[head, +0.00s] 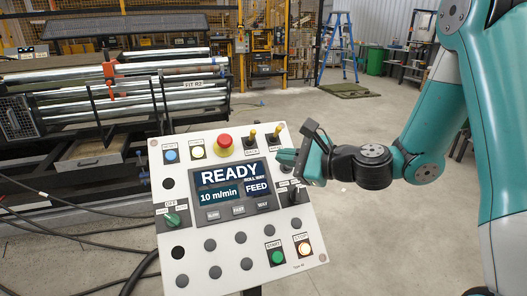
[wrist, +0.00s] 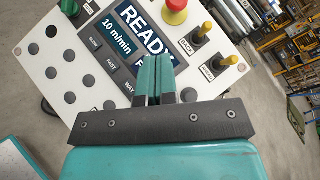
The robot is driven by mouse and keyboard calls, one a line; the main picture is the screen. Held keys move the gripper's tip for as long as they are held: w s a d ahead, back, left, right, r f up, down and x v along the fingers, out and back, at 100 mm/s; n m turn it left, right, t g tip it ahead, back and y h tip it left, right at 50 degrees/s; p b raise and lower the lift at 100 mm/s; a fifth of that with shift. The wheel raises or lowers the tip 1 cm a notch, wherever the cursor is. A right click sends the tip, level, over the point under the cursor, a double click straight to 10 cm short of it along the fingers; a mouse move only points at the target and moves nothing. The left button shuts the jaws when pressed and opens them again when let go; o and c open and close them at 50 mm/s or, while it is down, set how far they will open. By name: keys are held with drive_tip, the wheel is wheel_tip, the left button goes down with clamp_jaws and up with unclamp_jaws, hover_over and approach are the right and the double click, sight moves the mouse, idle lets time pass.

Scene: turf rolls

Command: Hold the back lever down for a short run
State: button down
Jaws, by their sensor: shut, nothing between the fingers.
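The control panel (head: 185,190) is a tilted white board with a screen (head: 230,185) reading READY, 10 m/min and FEED. The back lever (head: 252,135) stands upright with a yellow tip near the panel's top edge, and it shows in the wrist view (wrist: 202,32) beside the label BACK. A second yellow-tipped lever (head: 275,133) stands to its right, also seen in the wrist view (wrist: 226,62). My gripper (head: 284,159) is shut and empty, below the two levers and by the screen's right edge. In the wrist view its teal fingertips (wrist: 153,62) overlap the screen. Neither lever is touched.
A red mushroom button (head: 224,142) sits left of the levers. A roller machine (head: 120,85) stands behind at left. Cables lie on the floor at left. The floor behind the panel is open.

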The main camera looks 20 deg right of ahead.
drive_tip(key=w+d+f+m+t+h, duration=0.2)
drive_tip(key=d+m, duration=0.4)
drive_tip(key=shift+w+f+t+h, duration=0.15)
drive_tip(key=shift+t+h, duration=0.15)
drive_tip(key=shift+h, duration=0.1)
drive_tip(key=shift+a, duration=0.1)
drive_tip(key=p, duration=0.4)
approach(252, 136)
drive_tip(key=w+f, duration=0.3)
drive_tip(key=w, duration=0.1)
drive_tip(key=shift+w+a+r+p, duration=0.95)
drive_tip(key=shift+w+p, duration=0.1)
drive_tip(key=shift+p, duration=0.15)
drive_tip(key=shift+r+p, duration=0.15)
drive_tip(key=shift+p, duration=0.15)
